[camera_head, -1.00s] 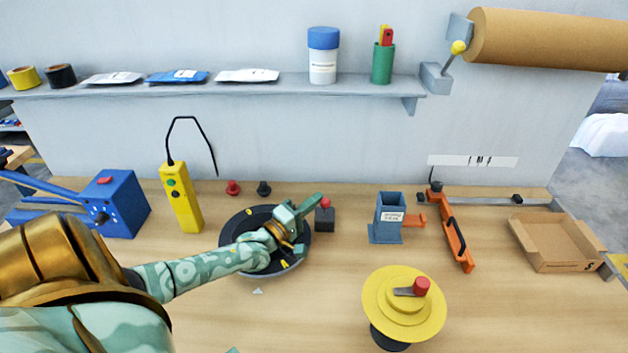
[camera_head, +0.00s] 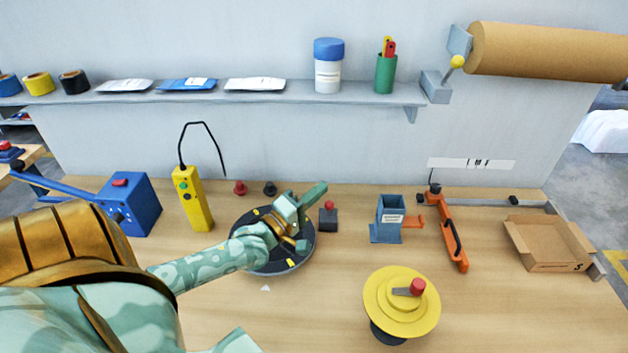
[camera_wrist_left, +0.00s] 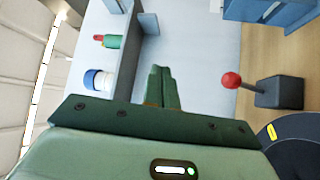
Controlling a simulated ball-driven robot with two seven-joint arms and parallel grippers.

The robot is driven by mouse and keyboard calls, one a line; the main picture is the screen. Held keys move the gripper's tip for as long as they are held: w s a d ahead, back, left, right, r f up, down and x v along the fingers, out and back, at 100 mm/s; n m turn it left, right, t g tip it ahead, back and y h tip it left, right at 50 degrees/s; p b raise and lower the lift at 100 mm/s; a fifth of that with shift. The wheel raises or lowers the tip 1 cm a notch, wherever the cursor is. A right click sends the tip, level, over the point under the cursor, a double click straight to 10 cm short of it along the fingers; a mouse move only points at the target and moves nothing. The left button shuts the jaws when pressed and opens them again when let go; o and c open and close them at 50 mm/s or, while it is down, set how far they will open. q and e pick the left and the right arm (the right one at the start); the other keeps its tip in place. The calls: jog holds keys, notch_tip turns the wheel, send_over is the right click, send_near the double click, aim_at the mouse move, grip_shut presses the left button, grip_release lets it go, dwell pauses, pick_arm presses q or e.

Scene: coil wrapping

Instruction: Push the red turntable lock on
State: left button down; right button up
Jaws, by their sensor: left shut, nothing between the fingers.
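The turntable lock is a small dark block with a red ball knob (camera_head: 329,205), just right of the dark round turntable (camera_head: 246,262). In the left wrist view the red knob (camera_wrist_left: 231,80) sits on a lever that leans from the dark block (camera_wrist_left: 280,92) beside the turntable's edge. My left gripper (camera_head: 322,187) is above the turntable with its fingers together and empty. Its tips are close to the knob in the head view; in the wrist view the closed fingers (camera_wrist_left: 160,87) stand apart from it. My right gripper is not in view.
A yellow stepped spool (camera_head: 378,301) with a red knob stands at the front right. A blue-grey holder (camera_head: 389,222) and an orange-handled tool (camera_head: 452,240) are right of the lock. A yellow pendant (camera_head: 193,200) stands at left. Bare table lies in front of the lock.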

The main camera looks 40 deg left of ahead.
pick_arm(q)
jog(key=s+d+r+p, duration=0.1)
jog(key=s+d+r, duration=0.2)
jog(key=s+d, duration=0.2)
jog(key=shift+s+p, duration=0.4)
jog(key=shift+s, duration=0.1)
jog(key=shift+d, duration=0.15)
